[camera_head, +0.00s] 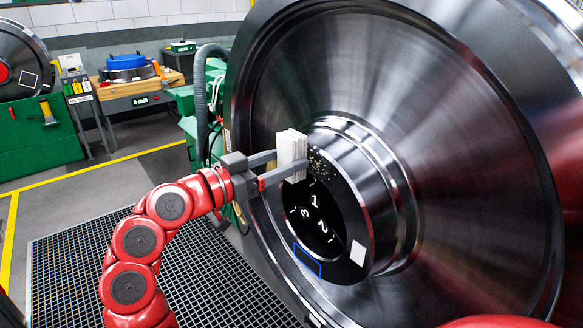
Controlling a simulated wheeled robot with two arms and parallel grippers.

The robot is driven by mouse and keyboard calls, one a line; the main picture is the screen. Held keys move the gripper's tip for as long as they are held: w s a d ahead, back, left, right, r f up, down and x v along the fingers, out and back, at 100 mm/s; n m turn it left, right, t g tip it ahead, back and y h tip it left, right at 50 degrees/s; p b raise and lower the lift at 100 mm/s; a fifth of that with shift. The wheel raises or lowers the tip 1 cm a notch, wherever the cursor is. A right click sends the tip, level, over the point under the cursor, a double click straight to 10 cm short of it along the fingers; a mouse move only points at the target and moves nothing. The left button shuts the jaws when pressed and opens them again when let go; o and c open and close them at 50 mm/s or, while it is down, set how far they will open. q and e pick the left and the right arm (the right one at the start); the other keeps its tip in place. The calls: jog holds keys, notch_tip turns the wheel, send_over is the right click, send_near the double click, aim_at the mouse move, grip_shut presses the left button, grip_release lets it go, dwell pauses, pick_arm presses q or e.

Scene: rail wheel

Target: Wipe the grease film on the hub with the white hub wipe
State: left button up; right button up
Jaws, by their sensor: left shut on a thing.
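The large steel rail wheel (455,130) fills the right side. Its hub (385,190) sticks out toward me, with a dark bore marked with white digits. The white hub wipe (292,152) is a folded pad at the hub's upper left edge. My left gripper (285,165) is shut on the wipe, its two fingers reaching in from the left. I cannot tell whether the wipe touches the hub. My right gripper is not in view.
A white square (358,253) and a blue outline (307,261) mark the lower hub and wheel face. Green machinery with a grey hose (201,95) stands behind my left arm. A workbench (135,88) is at the back left. Floor grating (75,265) lies below.

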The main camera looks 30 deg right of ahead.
pick_arm(q)
jog(key=shift+w+f, duration=0.1)
jog(key=shift+w, duration=0.3)
jog(key=shift+b, duration=0.35)
jog(key=shift+s+d+b, duration=0.2)
jog(key=shift+s+b, duration=0.9)
jog(key=shift+s, duration=1)
jog(key=s+b, duration=0.2)
jog(key=s, duration=0.1)
jog(key=shift+d+f, duration=0.1)
jog(key=shift+s+b, duration=0.4)
jog(key=shift+s, duration=0.2)
send_near(327, 171)
jog(key=shift+d, duration=0.2)
